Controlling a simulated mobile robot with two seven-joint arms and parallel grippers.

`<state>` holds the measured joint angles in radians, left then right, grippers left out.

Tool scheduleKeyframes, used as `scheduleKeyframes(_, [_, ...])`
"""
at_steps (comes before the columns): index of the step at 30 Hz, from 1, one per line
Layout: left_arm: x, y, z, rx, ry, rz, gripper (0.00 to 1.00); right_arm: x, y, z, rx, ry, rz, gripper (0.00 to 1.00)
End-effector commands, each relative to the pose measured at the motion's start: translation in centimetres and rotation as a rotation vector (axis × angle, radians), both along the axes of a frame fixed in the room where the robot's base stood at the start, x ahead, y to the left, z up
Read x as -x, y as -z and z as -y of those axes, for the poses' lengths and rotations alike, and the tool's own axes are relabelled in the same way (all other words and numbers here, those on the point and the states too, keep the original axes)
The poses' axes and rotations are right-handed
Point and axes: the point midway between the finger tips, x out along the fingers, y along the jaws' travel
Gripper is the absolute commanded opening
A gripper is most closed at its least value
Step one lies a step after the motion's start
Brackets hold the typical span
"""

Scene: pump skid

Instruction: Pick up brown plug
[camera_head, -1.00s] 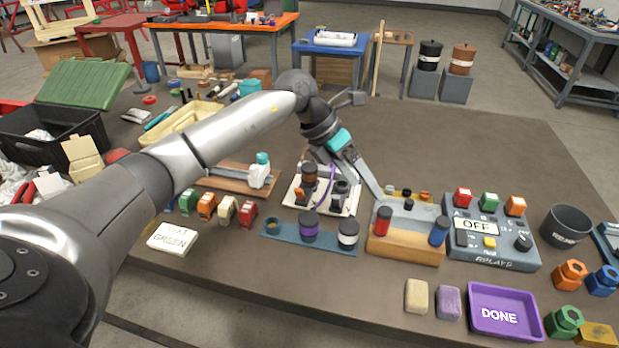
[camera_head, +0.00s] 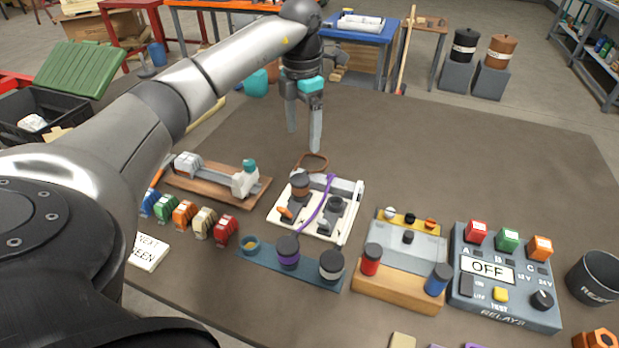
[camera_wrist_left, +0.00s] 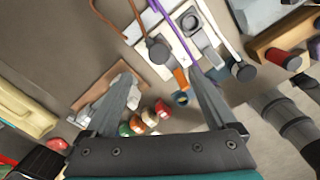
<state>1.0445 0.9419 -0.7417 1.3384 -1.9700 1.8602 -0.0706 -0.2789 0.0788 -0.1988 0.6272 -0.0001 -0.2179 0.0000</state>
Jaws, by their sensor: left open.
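The brown plug (camera_head: 300,182) stands at the left of a white board (camera_head: 345,228), with a brown cord (camera_head: 311,160) looping behind it. A purple cord (camera_head: 318,208) runs across the board beside a dark socket (camera_head: 334,206). The plug also shows in the left wrist view (camera_wrist_left: 160,52), beyond the fingertips. My left gripper (camera_head: 303,140) is open and empty, pointing down above the table behind the board, apart from the plug. Its two spread fingers show in the left wrist view (camera_wrist_left: 163,85). My right gripper is not in view.
A blue rack (camera_head: 265,268) with dark plugs lies in front of the board. A wooden block (camera_head: 400,290) and a relay box (camera_head: 505,312) stand to the right. A wooden rail fixture (camera_head: 205,190) is to the left. The table behind the board is clear.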

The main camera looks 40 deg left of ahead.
Motion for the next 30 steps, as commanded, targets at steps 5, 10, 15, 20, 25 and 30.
scheduleKeyframes(5, [0.1,4.0,0.1,0.002,0.000,-0.006,0.90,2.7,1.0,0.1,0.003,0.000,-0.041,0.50])
scheduleKeyframes(10, [0.1,7.3,0.0,0.002,0.001,-0.004,0.90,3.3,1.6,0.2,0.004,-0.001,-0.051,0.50])
scheduleKeyframes(15, [0.0,9.0,0.0,0.002,0.001,-0.002,0.90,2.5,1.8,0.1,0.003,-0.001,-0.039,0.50])
scheduleKeyframes(20, [0.0,9.7,0.0,0.002,0.001,-0.001,0.90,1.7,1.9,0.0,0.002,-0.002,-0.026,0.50])
scheduleKeyframes(25, [0.0,11.9,-0.3,0.002,0.000,-0.003,0.90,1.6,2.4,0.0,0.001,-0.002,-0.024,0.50])
scheduleKeyframes(30, [0.0,14.3,-0.4,0.002,0.001,-0.002,0.90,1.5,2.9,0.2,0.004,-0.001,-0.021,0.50])
